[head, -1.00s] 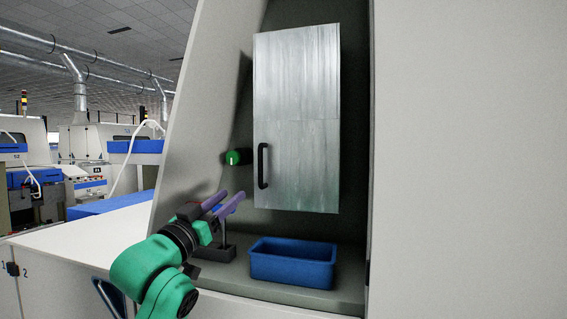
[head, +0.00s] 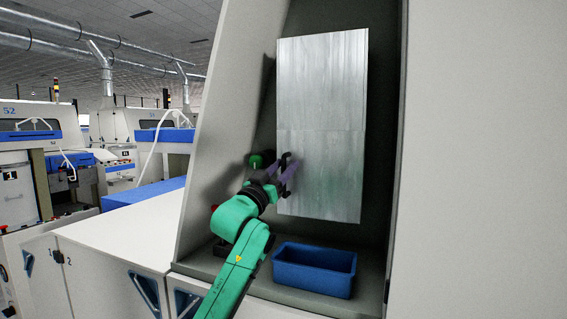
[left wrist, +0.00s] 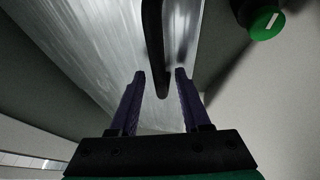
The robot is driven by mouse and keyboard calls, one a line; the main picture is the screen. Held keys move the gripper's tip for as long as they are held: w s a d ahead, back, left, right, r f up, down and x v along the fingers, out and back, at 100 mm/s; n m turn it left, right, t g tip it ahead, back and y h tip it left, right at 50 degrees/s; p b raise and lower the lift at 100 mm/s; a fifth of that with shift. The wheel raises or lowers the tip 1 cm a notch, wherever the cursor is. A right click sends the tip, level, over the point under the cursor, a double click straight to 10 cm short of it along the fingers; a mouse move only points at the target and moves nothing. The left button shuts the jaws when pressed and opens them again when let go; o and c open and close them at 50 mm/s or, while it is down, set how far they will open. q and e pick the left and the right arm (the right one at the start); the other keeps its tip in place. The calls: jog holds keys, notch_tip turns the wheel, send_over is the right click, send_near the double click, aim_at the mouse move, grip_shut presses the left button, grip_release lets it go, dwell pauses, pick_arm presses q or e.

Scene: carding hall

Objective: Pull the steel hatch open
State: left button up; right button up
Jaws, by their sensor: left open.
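The steel hatch (head: 325,120) is a tall brushed-metal door in the recess of the machine, and it looks closed. Its black handle (left wrist: 155,45) is a vertical bar near the hatch's left edge; in the head view my gripper partly covers it. My left gripper (head: 284,175) has purple fingers and is at the handle. In the left wrist view the open fingers (left wrist: 160,73) stand one on each side of the handle's lower end, with gaps on both sides. The right gripper is in neither view.
A green knob (left wrist: 264,22) with a white mark sits on the wall beside the handle, close to my left gripper. A blue bin (head: 314,268) stands on the ledge below the hatch. A pale wall (head: 480,150) closes off the right side.

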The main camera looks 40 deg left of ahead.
pick_arm(q)
jog(key=shift+w+f, duration=0.1)
grip_shut()
dwell(1.2)
